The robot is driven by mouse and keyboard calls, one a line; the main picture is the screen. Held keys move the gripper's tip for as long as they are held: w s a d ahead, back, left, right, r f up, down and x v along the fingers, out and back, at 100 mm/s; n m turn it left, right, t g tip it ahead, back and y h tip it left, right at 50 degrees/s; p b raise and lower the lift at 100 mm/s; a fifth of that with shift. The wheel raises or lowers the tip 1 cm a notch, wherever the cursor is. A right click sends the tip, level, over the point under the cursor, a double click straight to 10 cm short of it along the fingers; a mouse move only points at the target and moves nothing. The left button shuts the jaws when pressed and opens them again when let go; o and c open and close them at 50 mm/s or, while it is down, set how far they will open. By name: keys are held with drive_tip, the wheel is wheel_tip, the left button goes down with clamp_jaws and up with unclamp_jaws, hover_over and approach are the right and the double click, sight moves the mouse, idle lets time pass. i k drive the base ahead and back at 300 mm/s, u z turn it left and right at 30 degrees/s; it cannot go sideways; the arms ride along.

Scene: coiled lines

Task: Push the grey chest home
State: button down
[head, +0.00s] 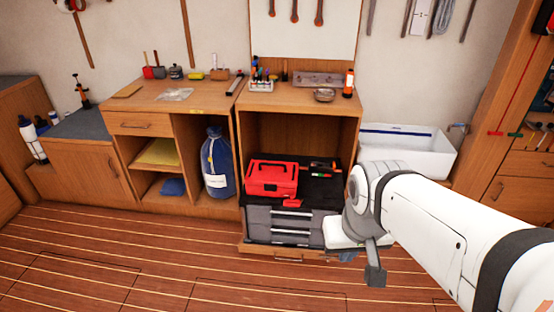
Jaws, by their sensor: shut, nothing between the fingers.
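The grey chest (262,226) is a low drawer unit with silvery handles and a black top. It stands in the open bay of the wooden workbench (300,97), and its front part juts out past the bench's front edge. A wooden front with a handle (288,258) lies low beneath it. My gripper (375,277) hangs to the right of the chest, pointing down, shut and empty. It looks apart from the chest; my wrist overlaps the chest's right front corner in the picture, so contact there cannot be told.
A red toolbox (272,178) and several small tools (322,166) sit on the chest's top. A blue bag (216,163) stands in the bay to the left. A white tub (408,152) is behind my arm. The plank floor (150,265) in front is clear.

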sight(320, 188)
drive_tip(key=u, duration=0.15)
drive_tip(key=i, duration=1)
drive_tip(key=u, duration=0.05)
